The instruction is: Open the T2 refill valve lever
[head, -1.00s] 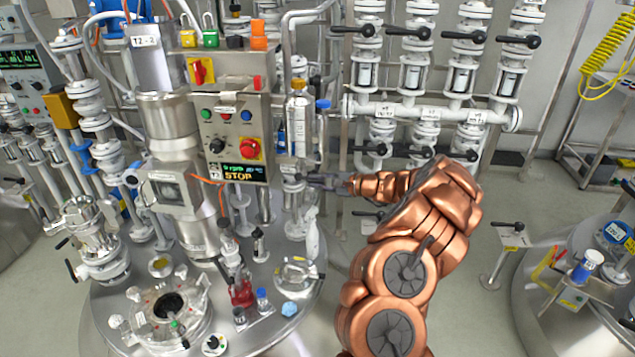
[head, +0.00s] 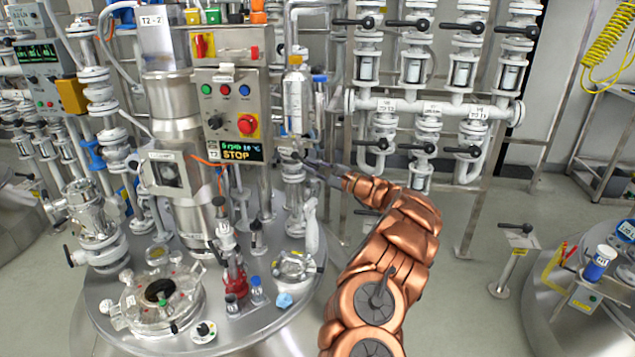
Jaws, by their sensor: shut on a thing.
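The tank labelled T2 stands at the left, with a control panel (head: 229,110) whose display reads STOP. Just right of the panel's lower edge is a white valve body (head: 293,172) on a vertical pipe, under a silver cylinder (head: 297,98). My gripper (head: 309,161) reaches in from the right on my copper arm and is shut at this valve. It appears to hold the valve's lever, but the lever is small and mostly hidden by the fingers, so its angle cannot be told.
A pipe rack with several black-handled valves (head: 430,108) stands behind and right of my arm. The tank lid (head: 240,325) below carries a red flask (head: 235,280), small bottles and a white upright handle (head: 311,228).

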